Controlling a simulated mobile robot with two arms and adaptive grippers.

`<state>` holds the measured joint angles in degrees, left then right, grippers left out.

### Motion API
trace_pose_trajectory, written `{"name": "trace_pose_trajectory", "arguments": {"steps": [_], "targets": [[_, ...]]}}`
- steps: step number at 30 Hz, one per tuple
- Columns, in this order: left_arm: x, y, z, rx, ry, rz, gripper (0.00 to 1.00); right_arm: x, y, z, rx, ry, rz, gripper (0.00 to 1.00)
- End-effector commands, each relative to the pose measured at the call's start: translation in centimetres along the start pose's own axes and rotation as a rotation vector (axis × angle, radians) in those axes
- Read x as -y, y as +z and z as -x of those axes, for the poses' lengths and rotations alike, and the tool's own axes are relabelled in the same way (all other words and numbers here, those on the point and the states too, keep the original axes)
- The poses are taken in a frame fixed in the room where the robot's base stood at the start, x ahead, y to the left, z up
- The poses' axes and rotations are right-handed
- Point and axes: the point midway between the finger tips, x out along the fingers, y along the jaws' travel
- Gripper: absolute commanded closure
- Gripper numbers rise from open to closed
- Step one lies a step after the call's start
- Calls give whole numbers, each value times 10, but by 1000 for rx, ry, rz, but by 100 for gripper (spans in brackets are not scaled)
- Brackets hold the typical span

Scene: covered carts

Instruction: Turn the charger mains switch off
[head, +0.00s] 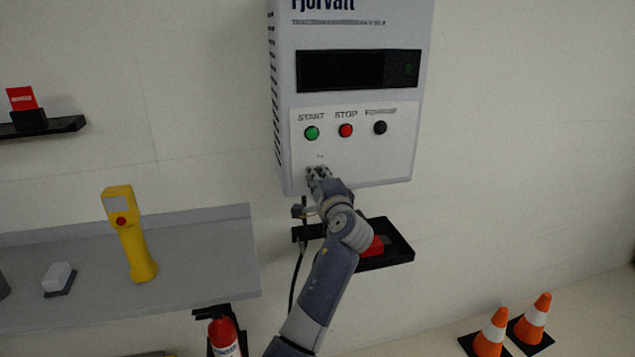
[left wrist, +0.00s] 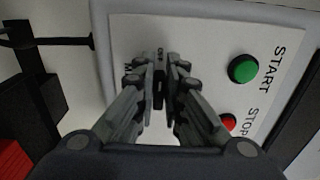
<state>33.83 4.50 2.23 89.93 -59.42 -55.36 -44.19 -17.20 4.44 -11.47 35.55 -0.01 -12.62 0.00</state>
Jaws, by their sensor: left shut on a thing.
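The charger (head: 348,170) is a light grey box on the wall with a dark display and a white button panel. The mains switch (left wrist: 158,88) is a small dark piece on the panel in the left wrist view, between my left gripper's fingers. My left gripper (head: 318,174) is at the panel's lower left, below the green START button (head: 312,133). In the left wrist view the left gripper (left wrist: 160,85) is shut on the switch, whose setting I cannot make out. In the head view the gripper hides the switch. My right gripper is in neither view.
The red STOP button (head: 345,130) and a black button (head: 380,127) sit right of START. A black tray (head: 398,252) with a red item is below the charger. A grey shelf (head: 200,265) bears a yellow handheld device (head: 133,240). Orange cones (head: 490,335) stand lower right.

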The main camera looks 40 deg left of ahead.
Motion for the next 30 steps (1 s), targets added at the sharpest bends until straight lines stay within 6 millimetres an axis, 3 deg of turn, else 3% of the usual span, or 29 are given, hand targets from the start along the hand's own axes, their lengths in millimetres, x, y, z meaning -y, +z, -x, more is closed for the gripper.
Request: {"name": "trace_pose_trajectory", "arguments": {"steps": [18,21,30], "targets": [[-2,0,0,-1,4,44,100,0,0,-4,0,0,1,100],[-2,0,0,-1,4,44,72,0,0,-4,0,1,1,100],[-1,0,0,0,2,43,70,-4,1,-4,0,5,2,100]]}}
